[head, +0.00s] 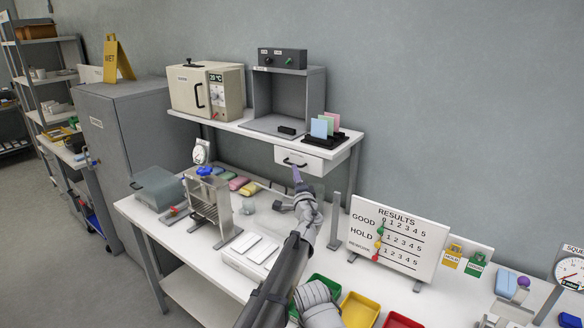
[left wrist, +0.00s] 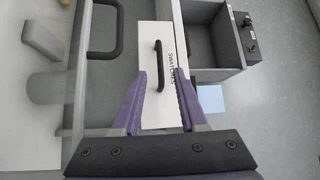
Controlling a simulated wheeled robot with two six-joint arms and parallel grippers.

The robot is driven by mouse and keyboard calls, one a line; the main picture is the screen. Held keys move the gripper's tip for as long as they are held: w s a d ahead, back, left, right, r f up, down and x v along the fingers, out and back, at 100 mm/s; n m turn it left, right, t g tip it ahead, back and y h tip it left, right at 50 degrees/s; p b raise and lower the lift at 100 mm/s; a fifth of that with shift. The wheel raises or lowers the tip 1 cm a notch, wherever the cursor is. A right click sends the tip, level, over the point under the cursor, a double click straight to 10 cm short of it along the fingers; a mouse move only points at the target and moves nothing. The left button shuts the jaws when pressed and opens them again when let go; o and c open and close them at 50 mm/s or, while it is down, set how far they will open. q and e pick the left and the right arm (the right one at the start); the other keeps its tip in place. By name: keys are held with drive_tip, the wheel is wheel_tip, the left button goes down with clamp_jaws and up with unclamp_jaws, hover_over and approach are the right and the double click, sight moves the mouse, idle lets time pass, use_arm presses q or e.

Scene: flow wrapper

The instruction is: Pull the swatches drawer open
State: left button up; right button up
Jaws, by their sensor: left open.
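The swatches drawer (head: 312,164) is a white front under the right end of the wall shelf, and it looks shut. It has a black bar handle (head: 295,163). In the left wrist view the drawer (left wrist: 148,32) carries the label SWATCHES, and its handle (left wrist: 159,62) shows between my purple fingertips. My left gripper (left wrist: 160,75) is open and empty, facing the drawer front. In the head view my left gripper (head: 297,172) is just below the handle. I cannot tell whether the fingers touch it. My right gripper is not in view.
The shelf (head: 345,150) above the drawer holds an oven (head: 205,90), an open grey booth (head: 290,98) and a rack of coloured cards (head: 326,128). A grey post (head: 335,220) and the results board (head: 400,238) stand right of my left arm. A metal stand (head: 208,205) is to its left.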

use_arm(q)
drive_tip(key=x, duration=0.5)
drive_tip(key=shift+w+p, duration=0.3)
drive_tip(key=shift+c, duration=0.2)
clamp_jaws()
idle(0.9)
